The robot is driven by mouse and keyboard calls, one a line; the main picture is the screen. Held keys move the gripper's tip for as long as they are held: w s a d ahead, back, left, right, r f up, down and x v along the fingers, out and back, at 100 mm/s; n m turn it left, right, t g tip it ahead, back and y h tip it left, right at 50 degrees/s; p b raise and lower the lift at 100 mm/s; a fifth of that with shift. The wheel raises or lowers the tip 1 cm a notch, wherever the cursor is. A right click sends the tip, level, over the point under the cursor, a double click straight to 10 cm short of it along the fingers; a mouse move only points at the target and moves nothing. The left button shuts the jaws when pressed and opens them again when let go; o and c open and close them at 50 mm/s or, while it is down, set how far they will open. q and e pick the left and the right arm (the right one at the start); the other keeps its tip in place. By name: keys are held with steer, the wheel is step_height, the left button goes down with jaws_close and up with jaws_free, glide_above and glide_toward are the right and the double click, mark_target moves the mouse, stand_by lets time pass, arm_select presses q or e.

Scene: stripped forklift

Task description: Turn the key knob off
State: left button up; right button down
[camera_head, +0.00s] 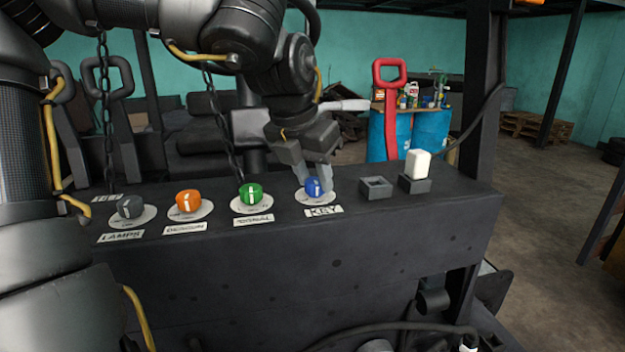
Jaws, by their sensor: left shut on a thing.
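The fingers hide part of the knob's sides. A pale mark shows on the knob's face, but its exact pointing is too small to tell. My right gripper is not in view.
Left of the key knob are a green knob (250,195), an orange knob (188,201) and a grey LAMPS knob (131,207). A red handle (390,120) and blue barrels (432,132) stand behind.

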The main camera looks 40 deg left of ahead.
arm_select(q)
steer(key=shift+n, duration=0.5)
steer(key=o, duration=1)
steer(key=v, duration=1.1)
steer(key=shift+d+p, duration=0.2)
steer(key=shift+p, duration=0.2)
steer(key=shift+f, duration=0.1)
